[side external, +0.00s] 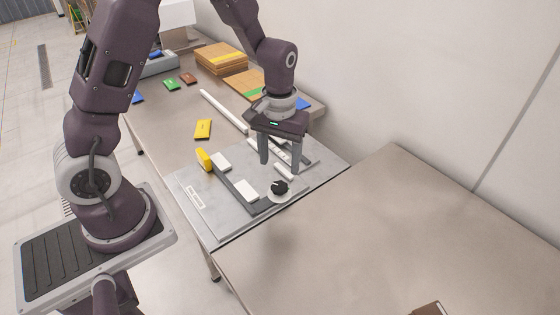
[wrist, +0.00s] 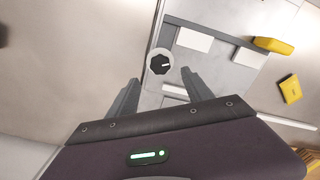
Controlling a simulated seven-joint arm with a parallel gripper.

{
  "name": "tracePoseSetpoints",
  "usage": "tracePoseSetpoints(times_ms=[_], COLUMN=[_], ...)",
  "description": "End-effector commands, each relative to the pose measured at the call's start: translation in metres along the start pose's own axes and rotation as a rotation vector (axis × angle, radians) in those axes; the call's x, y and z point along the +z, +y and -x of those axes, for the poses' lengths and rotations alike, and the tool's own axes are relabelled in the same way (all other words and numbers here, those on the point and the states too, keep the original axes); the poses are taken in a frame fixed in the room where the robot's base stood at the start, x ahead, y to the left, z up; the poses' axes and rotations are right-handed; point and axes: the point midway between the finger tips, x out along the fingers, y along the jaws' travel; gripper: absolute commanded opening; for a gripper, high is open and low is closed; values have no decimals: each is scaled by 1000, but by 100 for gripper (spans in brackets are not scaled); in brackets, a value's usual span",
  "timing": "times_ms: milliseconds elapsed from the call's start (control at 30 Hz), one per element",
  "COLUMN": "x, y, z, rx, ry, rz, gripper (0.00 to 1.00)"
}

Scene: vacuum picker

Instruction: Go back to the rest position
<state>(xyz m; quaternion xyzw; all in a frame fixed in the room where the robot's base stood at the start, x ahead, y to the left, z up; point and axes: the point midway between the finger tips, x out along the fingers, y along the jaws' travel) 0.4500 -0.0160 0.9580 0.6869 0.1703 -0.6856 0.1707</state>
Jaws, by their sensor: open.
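My gripper (side external: 281,163) hangs above the grey board (side external: 205,222) with its two fingers pointing down and spread apart. Nothing is between the fingers. In the wrist view, my gripper (wrist: 160,88) also shows open fingers. A black knob on a white round base (side external: 280,187) sits near the board's right corner. In the wrist view the knob (wrist: 160,62) lies just beyond the fingertips and apart from them. White blocks (side external: 246,190) and a yellow piece (side external: 204,159) are on the board. No marker for a rest position shows.
A yellow packet (side external: 203,129) lies on the table behind the board. Stacked brown boxes (side external: 221,58), small coloured packets and a white bar (side external: 223,110) are farther back. The near tabletop (side external: 370,230) is mostly clear. A wall (side external: 410,70) stands at right.

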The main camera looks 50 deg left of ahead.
Motion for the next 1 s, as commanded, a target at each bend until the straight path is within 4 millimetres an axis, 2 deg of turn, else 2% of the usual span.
tracePoseSetpoints(times_ms=[67,167,200,300,400,433,500,633,733,1000], x=[2,18,29,68,112,124,149,177,185,185], y=[2,3,2,-8,-25,-31,-43,-59,-64,-64], z=[13,61,85,141,178,185,196,200,200,200], rx=[15,64,86,130,148,148,143,126,119,118], ry=[16,70,102,195,295,324,386,459,478,479], rz=[-14,-73,-111,-214,-319,-347,-401,-461,-478,-479], gripper=[59,59,59,59,59,59,59,59,59,59])
